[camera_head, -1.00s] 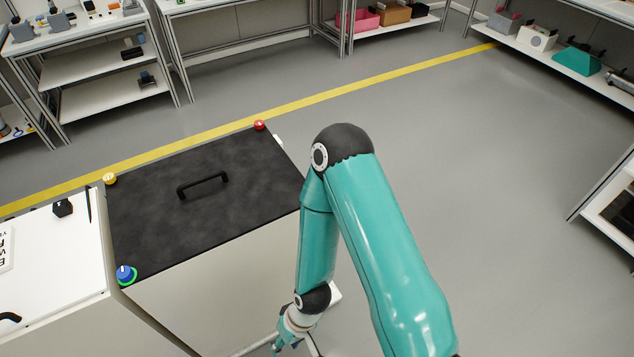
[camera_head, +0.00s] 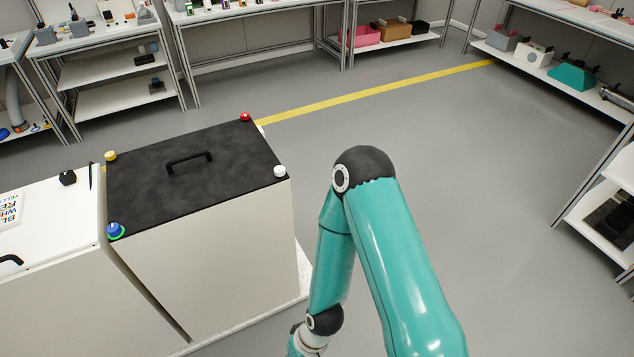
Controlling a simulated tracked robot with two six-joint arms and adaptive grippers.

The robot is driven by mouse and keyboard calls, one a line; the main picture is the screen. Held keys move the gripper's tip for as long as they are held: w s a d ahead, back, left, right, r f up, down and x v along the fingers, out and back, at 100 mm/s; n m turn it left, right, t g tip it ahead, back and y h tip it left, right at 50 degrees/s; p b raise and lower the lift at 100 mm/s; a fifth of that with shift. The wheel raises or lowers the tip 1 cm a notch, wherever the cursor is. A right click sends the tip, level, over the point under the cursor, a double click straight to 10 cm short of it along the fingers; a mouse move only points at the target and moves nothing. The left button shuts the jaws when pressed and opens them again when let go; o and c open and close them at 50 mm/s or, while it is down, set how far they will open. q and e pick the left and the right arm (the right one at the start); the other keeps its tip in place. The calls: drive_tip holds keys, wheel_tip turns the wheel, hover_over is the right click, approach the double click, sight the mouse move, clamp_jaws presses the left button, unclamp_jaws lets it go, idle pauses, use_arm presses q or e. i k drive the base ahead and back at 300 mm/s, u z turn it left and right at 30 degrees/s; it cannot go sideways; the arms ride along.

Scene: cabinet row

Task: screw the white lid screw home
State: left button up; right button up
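The white lid screw (camera_head: 280,171) sits at the near right corner of the black cabinet lid (camera_head: 200,190). Its knob stands on the lid, and I cannot tell how deep it is screwed in. My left gripper is not in view.
A black handle (camera_head: 190,162) rises from the middle of the lid. A white-topped cabinet (camera_head: 50,222) stands close on the left. Shelves (camera_head: 110,68) line the back. The grey floor (camera_head: 480,180) on the right is clear.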

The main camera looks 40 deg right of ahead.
sight(279, 170)
drive_tip(key=k, duration=0.9)
drive_tip(key=z, duration=0.3)
drive_tip(key=i, duration=0.75)
drive_tip(key=z, duration=0.1)
